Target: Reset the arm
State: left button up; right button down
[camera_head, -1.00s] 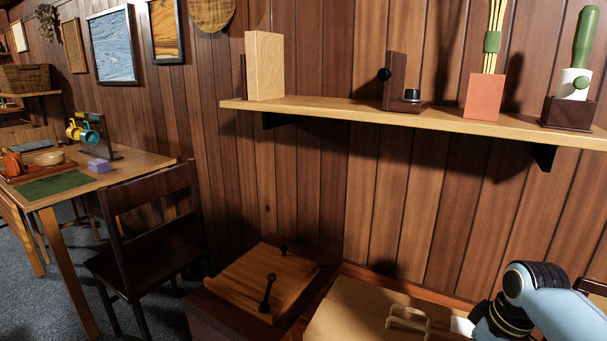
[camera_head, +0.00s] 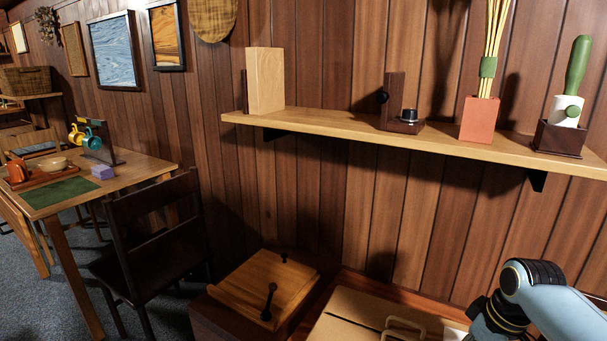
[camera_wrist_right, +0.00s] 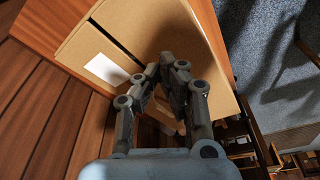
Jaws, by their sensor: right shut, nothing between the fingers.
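My right arm (camera_head: 545,290) comes in at the bottom right of the head view, pale blue with black joint rings. Its gripper is cut off there. In the right wrist view my right gripper (camera_wrist_right: 168,68) is shut and empty, its grey fingertips together in front of a tan cardboard box (camera_wrist_right: 205,22). I cannot tell whether the fingers touch the box. The box has a white label (camera_wrist_right: 107,68). It also shows at the bottom of the head view (camera_head: 350,328), with a pale handle (camera_head: 405,328). My left gripper is not in view.
A wall shelf (camera_head: 330,128) carries a wooden block, a dark stand, a red stick pot and a green-handled item. A wooden box (camera_head: 265,285) with dark knobs stands left of the cardboard box. A dark chair (camera_head: 150,235) and a table (camera_head: 135,172) are at left.

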jog(key=shift+r+p, duration=0.5)
jog(key=shift+r, duration=0.2)
jog(key=shift+s+f, duration=0.15)
jog(key=s+f+m+b, duration=0.1)
jog(key=s+f, duration=0.9)
jog(key=s, duration=0.5)
jog(key=s+f+m+h+b, duration=0.1)
jog(key=s+f+m+b, duration=0.1)
jog(key=s+f, duration=0.9)
jog(key=s+f+m+g+b, duration=0.1)
jog(key=s+f+m, duration=0.1)
jog(key=s+f, duration=0.9)
jog(key=shift+s+h+b, duration=0.4)
jog(key=shift+s, duration=4.35)
